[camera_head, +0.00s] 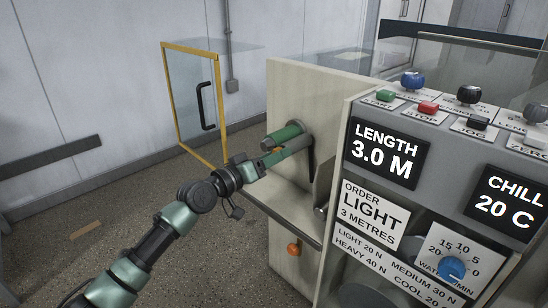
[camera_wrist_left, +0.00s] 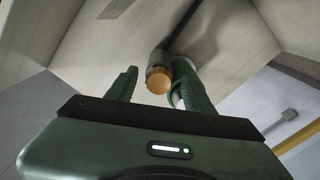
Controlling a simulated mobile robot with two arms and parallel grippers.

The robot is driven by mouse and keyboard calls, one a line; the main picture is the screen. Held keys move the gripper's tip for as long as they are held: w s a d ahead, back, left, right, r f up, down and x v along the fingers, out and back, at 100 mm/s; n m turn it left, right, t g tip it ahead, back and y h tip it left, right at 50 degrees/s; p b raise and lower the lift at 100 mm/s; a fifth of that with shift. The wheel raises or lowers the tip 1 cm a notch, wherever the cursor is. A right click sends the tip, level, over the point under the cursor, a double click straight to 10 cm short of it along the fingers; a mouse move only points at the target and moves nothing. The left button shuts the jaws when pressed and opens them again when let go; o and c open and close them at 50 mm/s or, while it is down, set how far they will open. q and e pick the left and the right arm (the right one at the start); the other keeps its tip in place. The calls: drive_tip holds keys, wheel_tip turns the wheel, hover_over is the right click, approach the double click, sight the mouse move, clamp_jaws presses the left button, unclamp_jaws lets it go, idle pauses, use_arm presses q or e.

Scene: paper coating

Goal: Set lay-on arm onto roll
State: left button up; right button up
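My left gripper (camera_wrist_left: 157,88) is open in the left wrist view, its two green fingers apart. An orange-ended cylinder (camera_wrist_left: 158,78), which looks like the lay-on arm's handle, lies between them, close to the right finger and with a gap to the left one. A dark bar (camera_wrist_left: 188,28) runs away behind it. A pale round end (camera_wrist_left: 180,68), perhaps the roll's, is partly hidden by the right finger. My right gripper is not in view.
The beige machine panel (camera_head: 290,90) stands behind the roll. The control panel shows length 3.0 M (camera_head: 385,155) and chill 20 C (camera_head: 510,203); an order card reads LIGHT (camera_head: 372,210). An orange knob (camera_head: 293,249) sits below. A yellow-framed guard door (camera_head: 193,100) stands open at left.

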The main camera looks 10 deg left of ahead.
use_arm(q)
drive_tip(key=v, duration=0.7)
drive_tip(key=shift+s+a+p, duration=0.25)
drive_tip(key=shift+s+p, duration=0.05)
drive_tip(key=shift+p, duration=0.1)
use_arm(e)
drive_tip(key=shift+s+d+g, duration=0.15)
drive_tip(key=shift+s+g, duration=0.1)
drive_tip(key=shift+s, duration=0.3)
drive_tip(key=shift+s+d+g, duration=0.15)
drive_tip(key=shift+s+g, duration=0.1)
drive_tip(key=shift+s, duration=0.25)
